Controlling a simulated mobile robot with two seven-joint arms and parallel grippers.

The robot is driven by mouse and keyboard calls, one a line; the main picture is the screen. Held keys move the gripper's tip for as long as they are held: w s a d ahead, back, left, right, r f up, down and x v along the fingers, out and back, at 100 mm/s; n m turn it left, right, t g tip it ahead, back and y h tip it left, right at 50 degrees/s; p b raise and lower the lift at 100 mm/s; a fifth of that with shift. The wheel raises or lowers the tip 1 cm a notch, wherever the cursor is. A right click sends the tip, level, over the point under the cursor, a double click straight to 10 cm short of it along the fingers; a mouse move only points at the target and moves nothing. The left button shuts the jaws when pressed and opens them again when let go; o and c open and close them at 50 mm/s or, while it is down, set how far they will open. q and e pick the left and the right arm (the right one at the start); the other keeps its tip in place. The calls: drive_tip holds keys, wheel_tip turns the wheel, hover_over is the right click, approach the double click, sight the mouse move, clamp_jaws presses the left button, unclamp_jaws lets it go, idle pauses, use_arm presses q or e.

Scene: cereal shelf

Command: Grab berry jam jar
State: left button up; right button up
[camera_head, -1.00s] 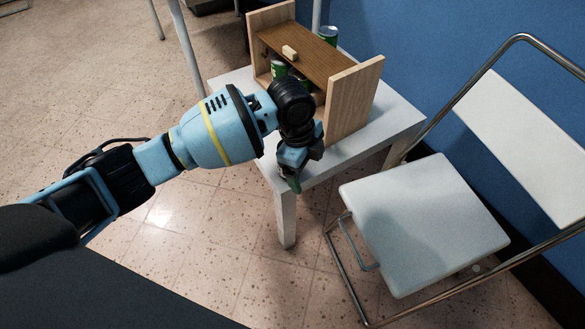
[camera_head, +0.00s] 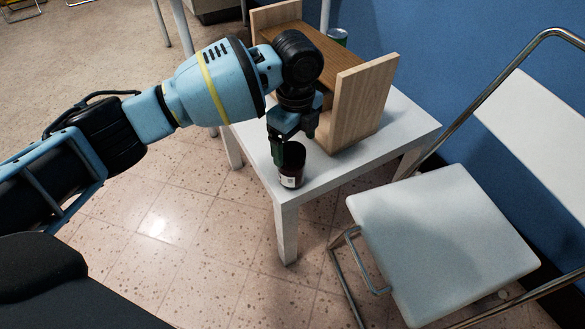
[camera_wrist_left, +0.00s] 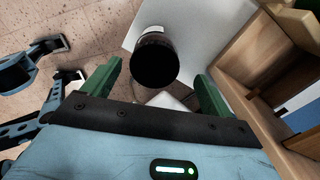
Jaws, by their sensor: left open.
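The berry jam jar (camera_head: 291,179) is a small dark jar with a dark lid and a pale label. It stands upright near the front corner of the white table, in front of the wooden shelf. My left gripper (camera_head: 293,143) is open and points down at the jar's top from above. In the left wrist view, the jar's dark lid (camera_wrist_left: 155,62) shows ahead, between the lines of the two green fingers of the left gripper (camera_wrist_left: 155,82). The fingers are not closed on it. My arm hides part of the shelf.
The wooden shelf (camera_head: 362,105) stands close to the right of my left gripper, on the white table (camera_head: 405,125). A green can (camera_head: 338,37) stands behind it. A white folding chair (camera_head: 440,235) is at the right. The floor in front is clear.

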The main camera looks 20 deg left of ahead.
sight(292, 151)
use_arm(q)
drive_tip(key=shift+f, duration=0.15)
drive_tip(key=f+b, duration=0.1)
drive_tip(key=f, duration=0.2)
drive_tip(key=f+b, duration=0.1)
drive_tip(key=shift+s+a+f+b, duration=0.25)
drive_tip(key=shift+s+a+b, duration=0.05)
drive_tip(key=shift+s+b, duration=0.05)
drive_tip(key=shift+f, duration=0.2)
drive_tip(key=shift+r, duration=0.1)
drive_tip(key=c, duration=1.3)
use_arm(e)
drive_tip(key=f, duration=0.3)
drive_tip(key=shift+s, duration=0.25)
